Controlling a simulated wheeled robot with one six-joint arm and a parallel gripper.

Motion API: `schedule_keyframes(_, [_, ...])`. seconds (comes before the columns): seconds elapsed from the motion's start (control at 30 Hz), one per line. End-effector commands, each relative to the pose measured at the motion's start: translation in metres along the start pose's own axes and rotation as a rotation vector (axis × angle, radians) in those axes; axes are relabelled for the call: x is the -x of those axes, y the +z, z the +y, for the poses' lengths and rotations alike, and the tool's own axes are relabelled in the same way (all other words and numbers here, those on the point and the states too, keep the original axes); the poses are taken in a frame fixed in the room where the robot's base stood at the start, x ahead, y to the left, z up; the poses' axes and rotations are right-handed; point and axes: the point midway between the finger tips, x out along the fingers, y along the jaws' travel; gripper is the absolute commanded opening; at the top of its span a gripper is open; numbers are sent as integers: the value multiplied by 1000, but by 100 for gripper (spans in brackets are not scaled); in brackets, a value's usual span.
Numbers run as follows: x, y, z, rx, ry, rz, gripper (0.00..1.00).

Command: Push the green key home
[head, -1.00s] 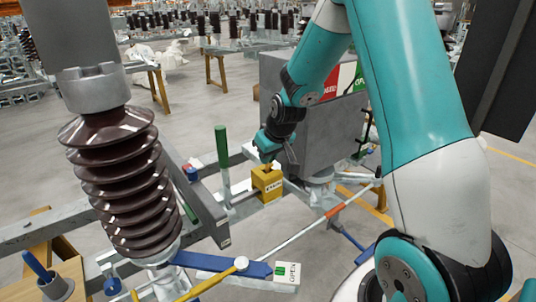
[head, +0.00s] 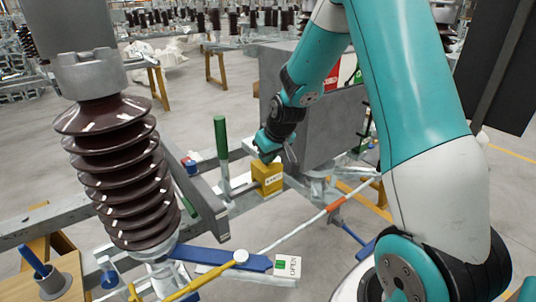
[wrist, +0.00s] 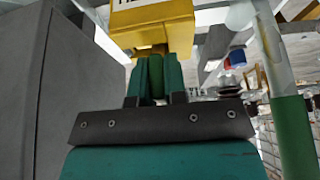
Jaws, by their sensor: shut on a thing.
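The yellow lock box (head: 267,178) with a white label sits on the grey frame in the middle of the head view; its yellow housing (wrist: 155,28) fills the top of the wrist view. My gripper (head: 269,157) is right at the top of this box. In the wrist view its fingers (wrist: 157,68) point at the yellow housing and are shut on a narrow green piece, the green key (wrist: 157,78). The key's far end is hidden at the housing, so I cannot tell how deep it sits.
A grey cabinet (head: 325,115) stands right behind the box. A green upright post (head: 221,155) is close on its left. A brown ribbed insulator (head: 118,170) stands at left.

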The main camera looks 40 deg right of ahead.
Motion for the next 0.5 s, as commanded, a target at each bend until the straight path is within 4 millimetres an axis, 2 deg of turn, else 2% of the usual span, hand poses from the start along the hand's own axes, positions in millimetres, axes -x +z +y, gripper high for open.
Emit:
schedule_keyframes(0.2, [0,0,0,0,0,-1,0])
schedule_keyframes(0.23, [0,0,0,0,0,-1,15])
schedule_keyframes(0.33, [0,0,0,0,0,-1,38])
schedule_keyframes(0.37, [0,0,0,0,0,-1,42])
schedule_keyframes(0.5, [0,0,0,0,0,-1,42])
